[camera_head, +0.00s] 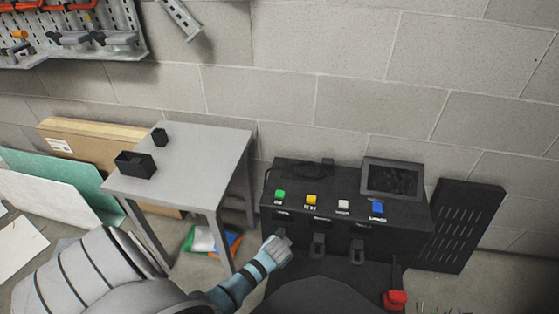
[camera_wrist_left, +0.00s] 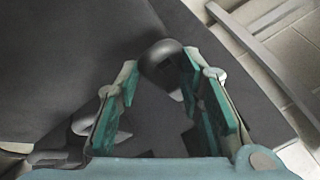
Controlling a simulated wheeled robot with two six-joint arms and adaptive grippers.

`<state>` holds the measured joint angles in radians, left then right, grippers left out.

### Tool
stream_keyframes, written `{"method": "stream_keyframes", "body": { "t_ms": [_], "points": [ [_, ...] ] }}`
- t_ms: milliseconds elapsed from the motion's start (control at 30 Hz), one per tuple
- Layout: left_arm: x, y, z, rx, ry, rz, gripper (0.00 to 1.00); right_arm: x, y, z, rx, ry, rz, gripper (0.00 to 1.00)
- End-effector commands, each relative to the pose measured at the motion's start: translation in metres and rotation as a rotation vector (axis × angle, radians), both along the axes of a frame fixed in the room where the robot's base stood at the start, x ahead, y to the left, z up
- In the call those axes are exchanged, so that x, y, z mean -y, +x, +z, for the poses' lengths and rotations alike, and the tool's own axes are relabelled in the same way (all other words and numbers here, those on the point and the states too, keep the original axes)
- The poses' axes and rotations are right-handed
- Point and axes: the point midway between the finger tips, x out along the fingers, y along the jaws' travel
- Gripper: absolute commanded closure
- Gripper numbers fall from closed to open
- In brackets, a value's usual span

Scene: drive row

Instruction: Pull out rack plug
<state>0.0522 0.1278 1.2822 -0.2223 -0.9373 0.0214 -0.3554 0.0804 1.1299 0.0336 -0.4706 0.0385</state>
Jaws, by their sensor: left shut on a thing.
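A black rack unit (camera_head: 300,179) stands against the wall, with green, yellow, white and blue buttons along its top front edge. Three dark plug-like pieces sit on its front face: a left one (camera_head: 281,232), a middle one (camera_head: 318,245) and a right one (camera_head: 357,249). My left gripper (camera_head: 282,242) is at the left one and partly covers it. In the left wrist view its teal-padded fingers (camera_wrist_left: 160,76) close around a dark rounded piece (camera_wrist_left: 163,54), which I take to be the left plug. Whether the plug is still seated is hidden. My right gripper is out of view.
A grey table (camera_head: 205,150) with an open black box (camera_head: 135,164) and a small black block (camera_head: 159,137) stands left of the rack. A slotted black panel (camera_head: 457,225) leans on its right. A red piece (camera_head: 395,300) is low in front. Boards lean at far left.

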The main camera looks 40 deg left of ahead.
Motion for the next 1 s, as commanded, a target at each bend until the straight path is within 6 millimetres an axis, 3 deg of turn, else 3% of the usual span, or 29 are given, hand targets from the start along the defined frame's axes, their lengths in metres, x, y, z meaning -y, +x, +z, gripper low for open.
{"method": "stream_keyframes", "body": {
  "t_ms": [133, 367, 400, 533, 867, 1000],
  "points": [
    [0.006, -0.007, 0.001, -0.001, -0.008, 0.002, 1.00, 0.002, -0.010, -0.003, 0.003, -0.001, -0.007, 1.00],
    [0.007, -0.008, -0.002, -0.004, -0.010, 0.002, 1.00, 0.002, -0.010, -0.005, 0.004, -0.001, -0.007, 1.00],
    [0.007, -0.009, -0.002, -0.004, -0.010, 0.002, 0.67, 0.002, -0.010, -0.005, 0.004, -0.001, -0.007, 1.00],
    [0.006, -0.009, -0.002, -0.004, -0.009, 0.003, 0.47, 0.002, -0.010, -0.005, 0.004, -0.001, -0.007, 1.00],
    [0.006, -0.008, 0.002, 0.000, -0.004, 0.001, 0.47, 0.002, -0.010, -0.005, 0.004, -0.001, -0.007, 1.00],
    [0.011, -0.015, 0.017, 0.002, -0.005, 0.000, 0.47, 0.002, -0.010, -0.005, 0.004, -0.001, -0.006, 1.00]
  ]
}}
